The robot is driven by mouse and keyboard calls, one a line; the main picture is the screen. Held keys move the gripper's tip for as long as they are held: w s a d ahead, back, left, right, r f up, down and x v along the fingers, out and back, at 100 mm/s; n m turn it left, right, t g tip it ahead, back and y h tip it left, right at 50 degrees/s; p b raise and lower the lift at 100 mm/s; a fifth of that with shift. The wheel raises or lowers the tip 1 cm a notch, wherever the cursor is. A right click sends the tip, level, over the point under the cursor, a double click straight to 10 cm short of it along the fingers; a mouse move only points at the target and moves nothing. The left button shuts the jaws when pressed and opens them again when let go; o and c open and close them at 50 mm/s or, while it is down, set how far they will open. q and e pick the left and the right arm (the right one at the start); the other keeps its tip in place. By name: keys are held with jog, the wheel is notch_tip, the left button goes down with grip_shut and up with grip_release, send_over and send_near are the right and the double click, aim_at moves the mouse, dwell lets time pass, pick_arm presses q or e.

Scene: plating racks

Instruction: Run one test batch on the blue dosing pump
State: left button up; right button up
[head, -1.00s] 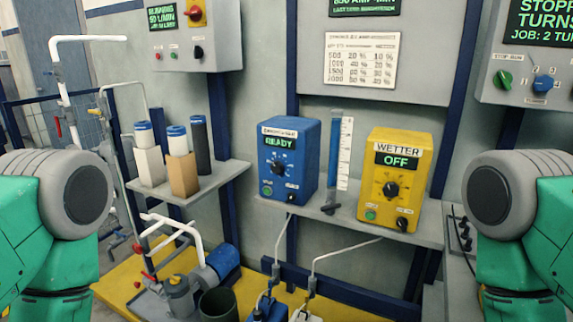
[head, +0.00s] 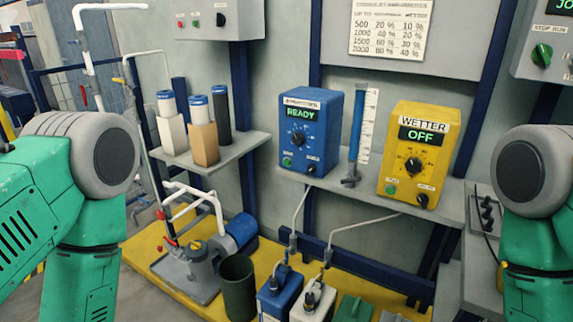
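The blue dosing pump (head: 310,132) stands on a grey wall shelf in the middle of the head view. Its small screen reads READY in green. Below the screen are a black dial (head: 298,139), a green button (head: 287,161) at lower left and a small black knob (head: 311,169) at lower right. A clear measuring tube with blue liquid (head: 357,122) and a white scale stands just right of it. Both my arms show at the picture's sides, but neither gripper is in view.
A yellow WETTER pump (head: 415,155), reading OFF, shares the shelf (head: 335,186). A dosing chart (head: 389,29) hangs above. Bottles (head: 201,137) stand on a left shelf. Below are a dark green bin (head: 238,284), a blue canister (head: 279,297) and a white canister (head: 314,302).

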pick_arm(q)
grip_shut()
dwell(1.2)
